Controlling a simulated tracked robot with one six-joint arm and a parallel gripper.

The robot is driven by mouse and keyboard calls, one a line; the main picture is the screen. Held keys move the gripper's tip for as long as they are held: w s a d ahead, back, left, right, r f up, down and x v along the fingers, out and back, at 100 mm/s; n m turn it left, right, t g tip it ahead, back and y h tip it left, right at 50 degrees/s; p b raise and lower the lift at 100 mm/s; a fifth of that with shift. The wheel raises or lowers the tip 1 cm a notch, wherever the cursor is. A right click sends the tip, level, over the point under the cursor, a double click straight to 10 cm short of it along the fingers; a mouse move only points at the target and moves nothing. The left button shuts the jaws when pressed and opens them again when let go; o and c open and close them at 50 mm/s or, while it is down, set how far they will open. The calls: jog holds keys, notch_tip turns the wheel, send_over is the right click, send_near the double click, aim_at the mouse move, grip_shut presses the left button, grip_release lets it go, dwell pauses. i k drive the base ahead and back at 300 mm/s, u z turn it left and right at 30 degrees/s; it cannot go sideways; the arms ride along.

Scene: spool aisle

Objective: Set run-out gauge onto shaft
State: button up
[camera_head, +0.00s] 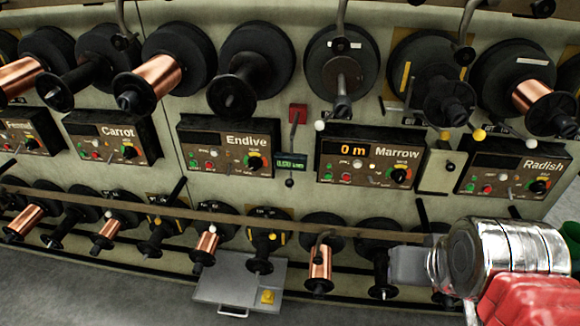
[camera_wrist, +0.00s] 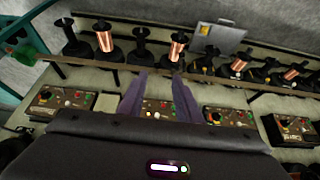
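A small device with a green lit display (camera_head: 290,163) hangs on the wall between the Endive and Marrow panels. It looks like the run-out gauge; its digits are too small to read surely. Above the Marrow panel (camera_head: 370,160), a bare metal shaft (camera_head: 341,88) sticks out of a black disc, with no copper spool on it. In the wrist view my gripper (camera_wrist: 159,82) has its two purple fingers apart with nothing held between them. In the head view my arm's end is at the lower right, right of and below the gauge and shaft, well apart from both.
Copper and black spools line the upper row, and a lower row stands behind a long rail (camera_head: 200,215). Levers with ball knobs stick out between panels. Clear floor (camera_head: 90,295) shows lower left.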

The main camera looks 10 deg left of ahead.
aim_at(291, 161)
jog(key=u, duration=2.3)
jog(key=i, duration=0.35)
jog(key=z, duration=0.05)
